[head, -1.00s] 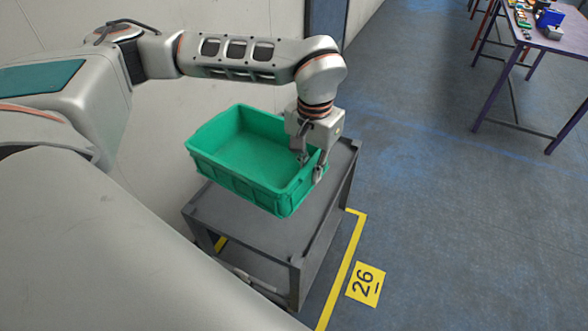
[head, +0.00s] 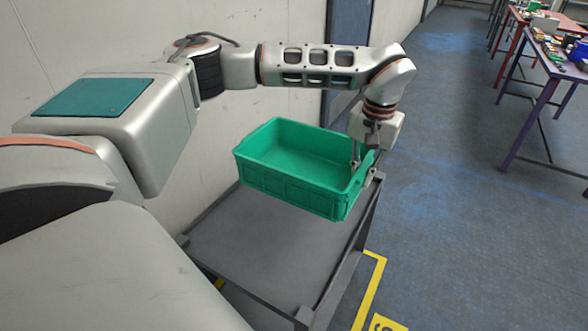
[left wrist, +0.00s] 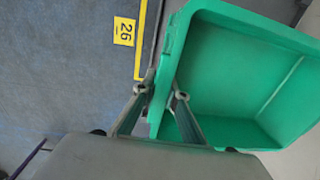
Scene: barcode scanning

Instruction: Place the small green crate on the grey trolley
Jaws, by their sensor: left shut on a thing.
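The small green crate (head: 300,170) is empty and upright, at the far part of the grey trolley (head: 250,245) in the head view. My left gripper (head: 362,168) is shut on the crate's right wall. In the left wrist view the two fingers (left wrist: 163,94) straddle the wall of the crate (left wrist: 235,70). The crate appears to be above the trolley's top; I cannot tell whether its underside touches it. The near part of the trolley top is bare. My right gripper is not in view.
A pale wall (head: 110,50) runs along the left behind the trolley. Yellow floor tape (head: 369,285) borders the trolley's right side. Purple-legged tables (head: 550,70) with several small items stand at the upper right. The floor between is clear.

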